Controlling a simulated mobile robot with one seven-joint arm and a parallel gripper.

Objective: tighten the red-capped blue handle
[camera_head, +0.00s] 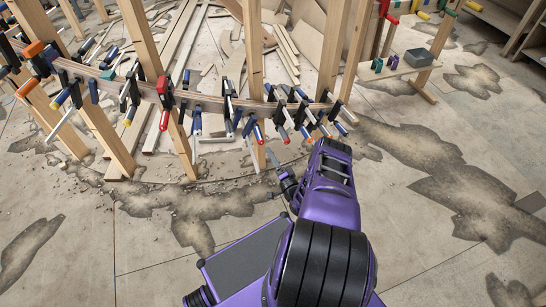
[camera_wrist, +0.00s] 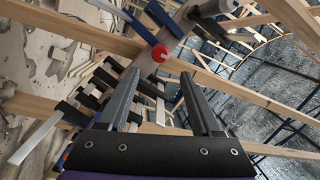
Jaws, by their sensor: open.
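In the wrist view, a red cap (camera_wrist: 160,53) faces me, just beyond the fingertips and roughly centred between them. Its handle body is mostly hidden behind the cap, and a blue part (camera_wrist: 139,24) runs up and left from it. My gripper (camera_wrist: 159,76) is open and empty, with one dark finger on each side below the cap; I cannot see contact. In the head view, my purple arm reaches toward the right end of the clamp row, where several blue handles with red caps (camera_head: 257,133) hang. I cannot tell there which one is ahead of my gripper.
A curved wooden stringer (camera_head: 210,103) carries many clamps and stands on upright posts (camera_head: 253,50). Other clamp bars and wooden beams crowd the wrist view's left side. A small table (camera_head: 395,72) with a grey box stands at the back right. The stained floor at right is clear.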

